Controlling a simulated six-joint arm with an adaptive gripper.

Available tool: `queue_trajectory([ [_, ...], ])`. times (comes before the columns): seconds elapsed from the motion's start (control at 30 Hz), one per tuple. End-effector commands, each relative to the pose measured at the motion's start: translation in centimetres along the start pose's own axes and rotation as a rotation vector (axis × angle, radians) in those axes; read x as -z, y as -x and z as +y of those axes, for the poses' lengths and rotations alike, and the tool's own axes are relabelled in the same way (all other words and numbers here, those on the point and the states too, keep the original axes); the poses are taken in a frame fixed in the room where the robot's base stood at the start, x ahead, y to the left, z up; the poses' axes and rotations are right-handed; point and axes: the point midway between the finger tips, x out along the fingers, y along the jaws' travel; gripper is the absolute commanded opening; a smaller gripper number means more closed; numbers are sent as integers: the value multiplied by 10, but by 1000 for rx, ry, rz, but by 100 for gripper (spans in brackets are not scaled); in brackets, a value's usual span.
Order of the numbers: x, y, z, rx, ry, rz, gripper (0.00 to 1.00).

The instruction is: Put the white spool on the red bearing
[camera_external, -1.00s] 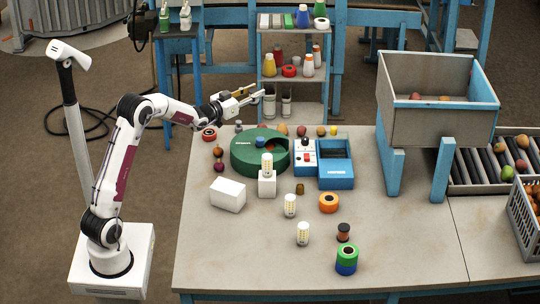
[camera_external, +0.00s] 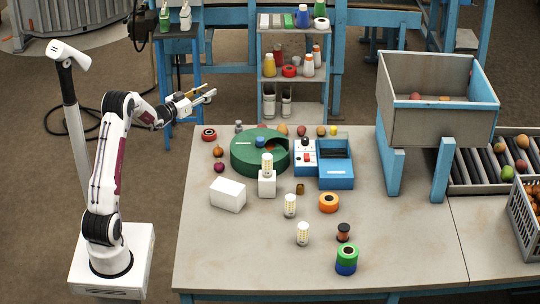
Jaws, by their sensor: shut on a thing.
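My gripper (camera_external: 208,95) is in the air left of the table's back left corner, well above the floor. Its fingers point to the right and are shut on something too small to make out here. The red bearing (camera_external: 209,134) looks like a red ring with a dark centre, lying flat at the table's back left. Nothing visible sits on it. My gripper is above and apart from it. I cannot pick out a white spool on the table.
A green round machine (camera_external: 242,160), a blue box (camera_external: 336,178) and a white block (camera_external: 227,194) stand on the table (camera_external: 400,260). Several bulbs, an orange ring (camera_external: 329,202) and a green-and-blue spool stack (camera_external: 347,262) stand nearer. A large bin (camera_external: 430,125) rises at right.

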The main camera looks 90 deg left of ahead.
Motion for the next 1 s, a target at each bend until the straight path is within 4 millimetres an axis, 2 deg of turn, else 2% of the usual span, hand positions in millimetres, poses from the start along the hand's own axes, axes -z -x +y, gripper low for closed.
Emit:
queue_trajectory([
  [0.03, -10, -1, 2, -3, 2, -5, 9],
  [0.3, -38, -1, 3, -3, 2, -3, 9],
  [0.8, -43, -1, 3, -2, 1, -2, 9],
  [1.0, -58, -1, 2, -2, 3, -4, 9],
])
